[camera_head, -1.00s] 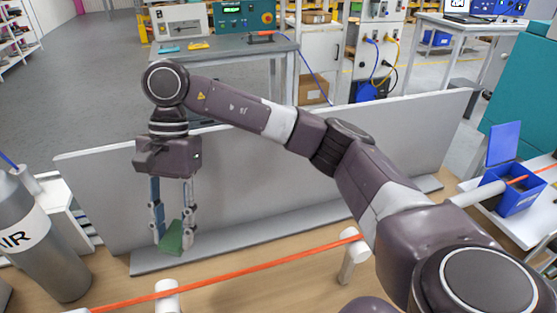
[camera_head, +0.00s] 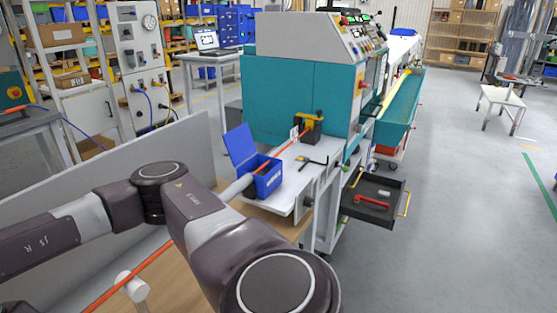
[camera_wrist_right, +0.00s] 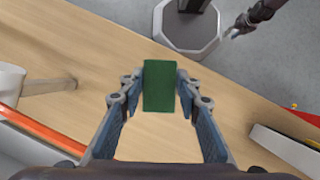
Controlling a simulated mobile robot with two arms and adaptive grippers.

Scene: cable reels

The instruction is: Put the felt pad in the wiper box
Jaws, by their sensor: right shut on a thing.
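The felt pad (camera_wrist_right: 159,86) is a dark green rectangle. In the right wrist view it sits between the fingertips of my right gripper (camera_wrist_right: 160,88), which is shut on it above a wooden surface. The head view does not show the pad or the right gripper, only my right arm. The wiper box (camera_head: 268,181) is blue, with its lid (camera_head: 240,145) raised, on a white bench top; the orange cable runs through it. What looks like my left gripper (camera_wrist_right: 237,28) is small at the top of the wrist view; its jaws are unclear.
A grey upright panel (camera_head: 190,145) stands behind my right arm. The orange cable (camera_head: 130,277) passes over a white post (camera_head: 132,287). A teal machine (camera_head: 295,95) stands behind the box.

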